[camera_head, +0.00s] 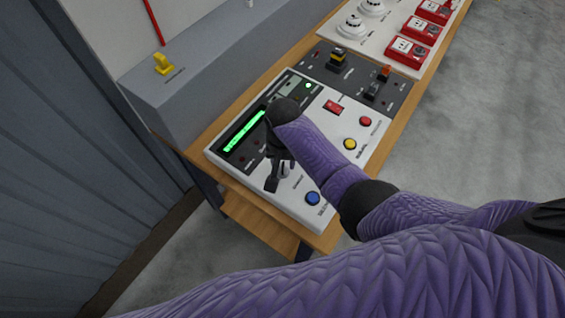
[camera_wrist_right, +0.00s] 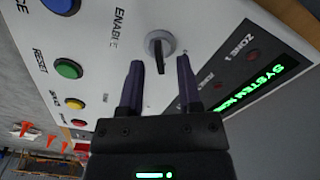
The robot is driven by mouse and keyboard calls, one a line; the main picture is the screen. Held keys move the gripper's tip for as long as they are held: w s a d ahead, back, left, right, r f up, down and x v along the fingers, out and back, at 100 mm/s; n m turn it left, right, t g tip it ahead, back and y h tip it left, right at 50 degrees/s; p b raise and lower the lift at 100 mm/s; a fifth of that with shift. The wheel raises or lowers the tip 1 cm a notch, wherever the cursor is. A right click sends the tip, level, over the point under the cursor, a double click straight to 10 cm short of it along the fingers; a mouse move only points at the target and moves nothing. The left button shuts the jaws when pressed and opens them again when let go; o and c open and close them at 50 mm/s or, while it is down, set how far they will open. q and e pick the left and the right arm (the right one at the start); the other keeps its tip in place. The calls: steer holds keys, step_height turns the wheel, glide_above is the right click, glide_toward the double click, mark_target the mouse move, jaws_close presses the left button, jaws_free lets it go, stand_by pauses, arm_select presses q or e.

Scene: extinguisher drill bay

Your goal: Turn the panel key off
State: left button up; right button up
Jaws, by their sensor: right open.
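The white control panel (camera_head: 291,202) with a green lit display (camera_head: 244,131) lies on a wooden bench. Its key switch shows in the right wrist view as a round metal collar with a dark key (camera_wrist_right: 160,54), beside the label ENABLE. In the head view the key switch (camera_head: 285,169) is partly hidden by my right gripper (camera_head: 279,177). My right gripper is open, also in the right wrist view (camera_wrist_right: 161,68). Its two fingers point at the key, one to each side, and seem just short of it. Contact cannot be told. My left gripper is not in view.
A dark panel with levers (camera_head: 362,77) lies beyond. A grey ledge with a yellow valve handle (camera_head: 163,64) stands left.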

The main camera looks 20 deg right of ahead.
steer(key=shift+s+f, duration=0.1)
steer(key=shift+f, duration=0.15)
steer(key=shift+c, duration=0.4)
jaws_close()
steer(key=shift+r+n+p, duration=0.15)
steer(key=shift+n+p, duration=0.55)
steer(key=shift+n, duration=0.3)
steer(key=n+p, duration=0.1)
steer(key=n, duration=0.1)
steer(key=shift+a+n, duration=0.1)
steer(key=shift+n, duration=0.2)
steer(key=n+p, duration=0.1)
steer(key=n, duration=0.2)
steer(key=shift+a+n, duration=0.15)
steer(key=shift+n, duration=1.95)
